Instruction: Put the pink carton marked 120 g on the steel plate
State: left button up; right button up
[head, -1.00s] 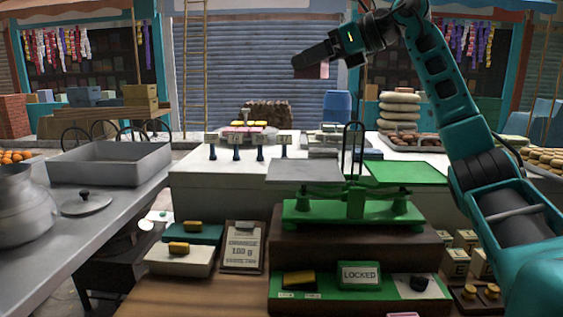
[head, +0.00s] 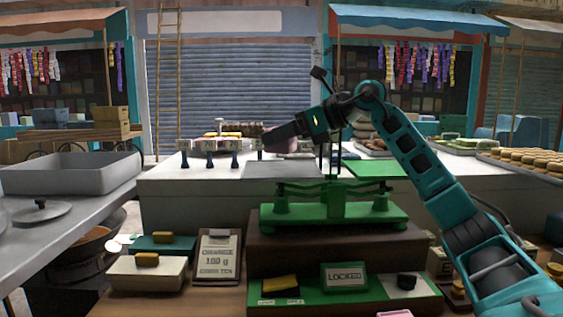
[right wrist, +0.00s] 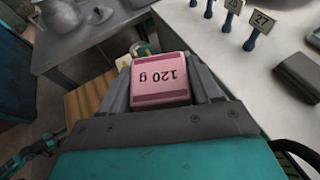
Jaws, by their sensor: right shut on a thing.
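My right gripper (head: 272,142) is shut on the pink carton marked 120 g. The carton shows clearly between the two fingers in the right wrist view (right wrist: 160,77), its label upside down there. In the head view the dark fingers mostly hide it. The steel plate (head: 283,171) is the grey left pan of the green balance (head: 333,205). The gripper and carton are above the plate in the head view, apparently with a gap. The plate looks bare. My left gripper is not in view.
The green right pan (head: 375,169) is beside the plate. A LOCKED sign (head: 345,277) stands on the green base in front. Small number signs (head: 210,146) stand behind the plate to the left. A grey tray (head: 70,178) is far left.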

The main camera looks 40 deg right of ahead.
aim_at(293, 148)
notch_tip(293, 148, down, 3)
jog(key=shift+f+b, duration=0.2)
jog(key=shift+b, duration=0.55)
jog(key=shift+f, duration=0.25)
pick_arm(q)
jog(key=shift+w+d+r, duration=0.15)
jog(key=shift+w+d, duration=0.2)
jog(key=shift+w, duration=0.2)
pick_arm(e)
jog(key=o, duration=1.2)
jog(key=shift+f, duration=0.1)
